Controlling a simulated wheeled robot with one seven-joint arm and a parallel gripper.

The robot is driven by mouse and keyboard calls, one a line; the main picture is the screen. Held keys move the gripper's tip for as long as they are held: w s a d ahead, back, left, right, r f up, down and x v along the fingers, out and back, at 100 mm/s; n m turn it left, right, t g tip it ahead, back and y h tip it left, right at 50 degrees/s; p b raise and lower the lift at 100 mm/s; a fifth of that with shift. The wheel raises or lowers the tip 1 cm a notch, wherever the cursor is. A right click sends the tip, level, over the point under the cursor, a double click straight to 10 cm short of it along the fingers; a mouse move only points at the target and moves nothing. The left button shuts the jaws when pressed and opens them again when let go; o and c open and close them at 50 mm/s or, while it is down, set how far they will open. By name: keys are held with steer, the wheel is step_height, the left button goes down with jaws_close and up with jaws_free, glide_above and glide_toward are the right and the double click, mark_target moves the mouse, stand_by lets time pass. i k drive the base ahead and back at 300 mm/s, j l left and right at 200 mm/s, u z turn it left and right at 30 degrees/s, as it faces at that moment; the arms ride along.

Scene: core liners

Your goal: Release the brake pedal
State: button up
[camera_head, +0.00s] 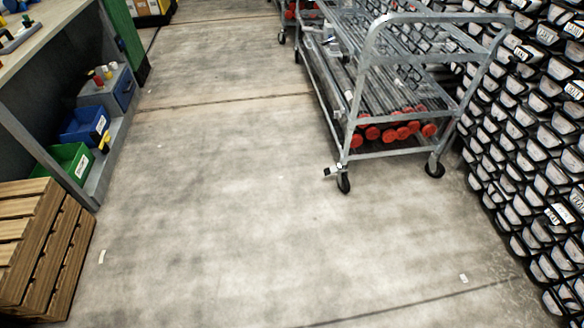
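A grey metal cart (357,110) stands at the upper right of the head view. Its near left caster (344,185) has a small light-coloured pedal (333,171) sticking out to the left, close to the floor. I cannot tell whether this brake pedal is pressed or raised. The near right caster (435,168) shows no clear pedal. The cart's lower shelf holds long dark tubes with red ends (400,130). My gripper is not in view.
Open concrete floor (220,200) lies between me and the cart. Racks of labelled core liners (530,130) line the right side. Wooden pallets (40,245) stand at the lower left, near a workbench with green (70,160) and blue (85,126) bins below it.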

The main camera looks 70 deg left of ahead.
mark_target(330, 170)
steer(key=u, duration=1.75)
steer(key=i+l, duration=0.3)
steer(key=i, duration=0.2)
steer(key=i+l+z, duration=0.15)
steer(key=i+l, duration=0.15)
steer(key=i, duration=0.2)
steer(key=i+l, duration=0.25)
steer(key=i, duration=0.25)
steer(key=i+l+z, duration=0.15)
steer(key=i, duration=0.35)
steer(key=l, duration=0.1)
